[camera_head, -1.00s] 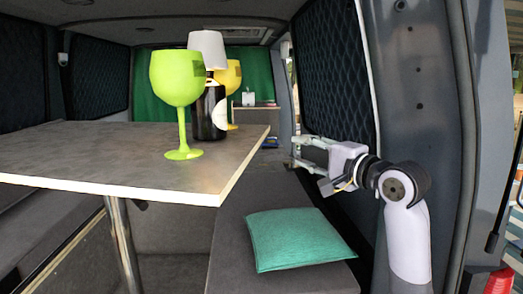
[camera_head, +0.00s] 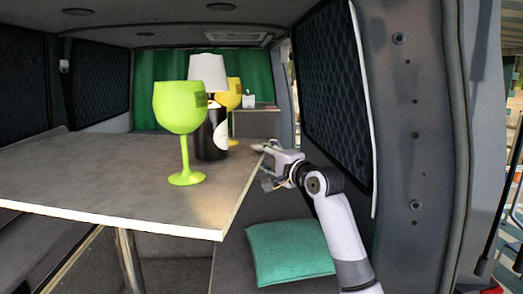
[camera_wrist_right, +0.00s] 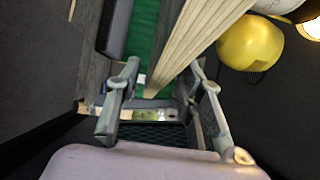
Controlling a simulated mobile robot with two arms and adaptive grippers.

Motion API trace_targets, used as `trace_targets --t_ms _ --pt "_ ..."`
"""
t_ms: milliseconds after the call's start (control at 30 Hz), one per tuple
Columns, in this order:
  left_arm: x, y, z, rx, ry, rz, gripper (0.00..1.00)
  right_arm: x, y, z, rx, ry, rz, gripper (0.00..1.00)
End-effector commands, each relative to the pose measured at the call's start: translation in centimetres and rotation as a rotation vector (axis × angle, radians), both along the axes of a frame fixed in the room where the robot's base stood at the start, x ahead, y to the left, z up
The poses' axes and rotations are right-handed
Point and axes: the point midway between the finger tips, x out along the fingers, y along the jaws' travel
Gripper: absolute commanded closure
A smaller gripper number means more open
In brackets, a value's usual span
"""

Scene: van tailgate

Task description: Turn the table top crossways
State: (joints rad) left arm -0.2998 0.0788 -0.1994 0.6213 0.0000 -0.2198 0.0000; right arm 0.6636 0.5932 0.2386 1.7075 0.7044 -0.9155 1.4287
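The grey table top (camera_head: 110,180) with a pale wood edge fills the left and middle of the head view, one corner pointing towards me. In the right wrist view its layered edge (camera_wrist_right: 190,45) runs between the fingers. My right gripper (camera_head: 260,149) is at the table's right side edge. In the wrist view the gripper (camera_wrist_right: 164,68) is open, its fingers apart on both sides of the edge. The edge is close to the right finger; I cannot tell whether they touch. My left gripper is not in view.
A lime-green goblet (camera_head: 184,110), a dark bottle (camera_head: 211,135), a white lampshade (camera_head: 208,72) and a yellow goblet (camera_head: 233,92) stand on the table. A teal cushion (camera_head: 290,250) lies on the bench below. The quilted van wall (camera_head: 335,90) is right of my arm.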

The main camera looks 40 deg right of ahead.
Motion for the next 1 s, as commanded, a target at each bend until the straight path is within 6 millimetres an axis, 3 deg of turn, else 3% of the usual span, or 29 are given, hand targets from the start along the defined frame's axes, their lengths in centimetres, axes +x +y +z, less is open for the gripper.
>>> trace_targets --t_ms 400,900,1000 --pt "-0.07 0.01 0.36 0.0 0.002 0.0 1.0 0.96 0.02 -0.1 0.0 0.001 0.0 0.65" --pt "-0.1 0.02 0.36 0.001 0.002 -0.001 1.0 0.93 0.01 -0.09 0.0 0.001 0.0 0.98" --pt "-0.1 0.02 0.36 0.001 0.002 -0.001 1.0 0.93 0.01 -0.1 0.0 0.001 0.0 1.0"
